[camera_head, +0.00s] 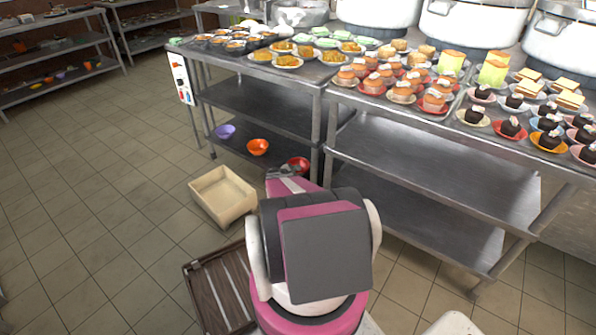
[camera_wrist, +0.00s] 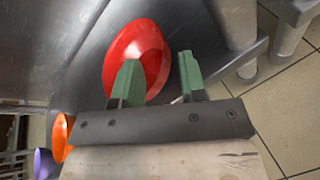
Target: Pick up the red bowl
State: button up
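The red bowl (camera_head: 299,163) sits on the lower shelf of the steel table, near the shelf's front corner by a table leg. My gripper (camera_head: 284,180) is at the bowl's near side. In the wrist view the red bowl (camera_wrist: 152,45) lies just beyond my open gripper (camera_wrist: 160,80). The left green finger overlaps the bowl, and the right finger is outside its right edge, so the bowl's right rim lies between the fingertips in the picture. I cannot tell whether either finger touches it.
An orange bowl (camera_head: 257,147) and a purple bowl (camera_head: 224,131) stand left on the same shelf (camera_head: 262,112). A beige crate (camera_head: 206,207) and a brown slatted crate (camera_head: 205,292) are on the floor. The tabletop above holds many filled dishes. Table legs stand close to my gripper.

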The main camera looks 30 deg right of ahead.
jog(key=x, duration=0.5)
jog(key=shift+d+r, duration=0.1)
jog(key=shift+c, duration=0.3)
grip_shut()
